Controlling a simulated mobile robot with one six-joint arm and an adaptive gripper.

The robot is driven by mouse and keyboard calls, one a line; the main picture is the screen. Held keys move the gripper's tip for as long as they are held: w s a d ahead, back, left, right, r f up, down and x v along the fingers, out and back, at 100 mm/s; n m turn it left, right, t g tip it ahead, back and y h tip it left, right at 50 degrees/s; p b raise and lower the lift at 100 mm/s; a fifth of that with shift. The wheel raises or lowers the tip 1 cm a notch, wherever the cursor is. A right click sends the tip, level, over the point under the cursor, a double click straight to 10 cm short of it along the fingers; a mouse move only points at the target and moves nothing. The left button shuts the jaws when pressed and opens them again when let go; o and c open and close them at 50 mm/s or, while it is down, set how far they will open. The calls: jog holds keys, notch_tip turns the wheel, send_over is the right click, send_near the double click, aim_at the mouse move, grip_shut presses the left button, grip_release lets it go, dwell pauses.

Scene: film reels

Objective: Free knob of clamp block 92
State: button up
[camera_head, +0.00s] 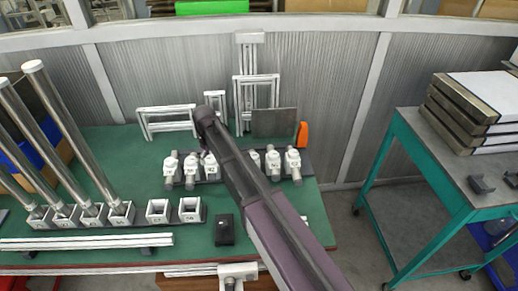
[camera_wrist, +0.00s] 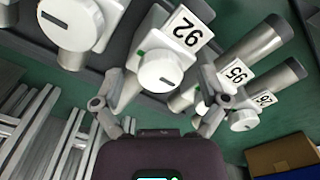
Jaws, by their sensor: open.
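In the wrist view, clamp block 92 (camera_wrist: 184,30) shows its white tag upside down, with a pale body and a metal cylinder. My gripper (camera_wrist: 166,88) is open, with one finger on each side of the knob. I cannot tell whether either finger touches it. In the head view, several white clamp blocks (camera_head: 272,160) stand in a row on a dark rail, partly hidden by my arm. My gripper (camera_head: 206,152) is over the left part of that row.
Block 95 (camera_wrist: 236,72) stands close on the right in the wrist view, partly behind a finger. Another large knob (camera_wrist: 72,25) is at upper left. The green table (camera_head: 120,262) also holds tall metal tubes (camera_head: 70,125), white frames (camera_head: 168,122) and an orange object (camera_head: 302,134).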

aim_at(210, 158)
jog(key=m, duration=0.6)
jog(key=shift+a, duration=0.1)
jog(key=m, duration=0.5)
jog(key=shift+m, duration=0.4)
jog(key=m, duration=0.6)
jog(key=shift+a, duration=0.15)
jog(key=m, duration=0.5)
jog(key=shift+w+m, duration=0.1)
jog(key=shift+m, duration=0.2)
jog(key=shift+r+p, duration=0.35)
notch_tip(210, 158, up, 14)
jog(key=f+p, duration=0.1)
jog(key=p, duration=1.3)
jog(key=s+d+f+n+b, duration=0.1)
jog(key=s+d+n, duration=0.3)
jog(key=d, duration=0.4)
jog(key=s+d+f+n+b, duration=0.2)
jog(key=s+d+n+b, duration=0.1)
jog(key=d, duration=0.6)
jog(key=shift+s+d+f+n, duration=0.15)
jog(key=shift+s+d+n, duration=0.1)
jog(key=shift+s+n, duration=0.45)
